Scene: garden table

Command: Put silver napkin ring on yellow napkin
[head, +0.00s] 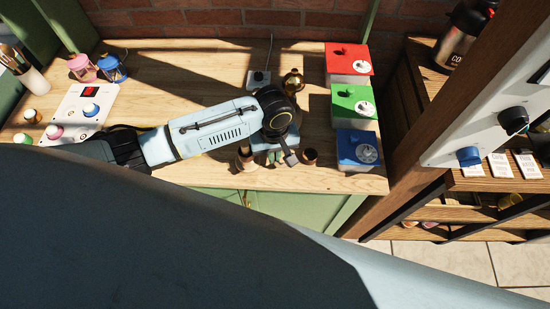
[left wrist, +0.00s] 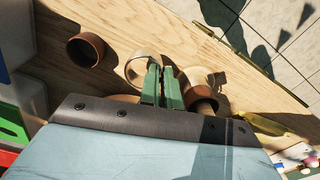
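My left gripper (left wrist: 162,88) is low over the table, with two green fingers close together. A pale, metallic-looking ring (left wrist: 131,70) stands at the left finger, which overlaps its right rim in the left wrist view. I cannot tell whether the fingers pinch that rim. A brown ring (left wrist: 85,50) stands apart to the left; it also shows in the head view (head: 310,156). Another round tan piece (left wrist: 194,76) is just right of the fingers. In the head view my left gripper (head: 277,158) is partly hidden by its own wrist. My right gripper is out of view.
Red (head: 348,58), green (head: 353,102) and blue (head: 357,148) boxes line the table's right side. A gold vessel (head: 292,82) stands behind my wrist. A white panel (head: 82,112) and pink (head: 83,67) and blue (head: 113,66) lanterns are at left. The table's back middle is mostly clear.

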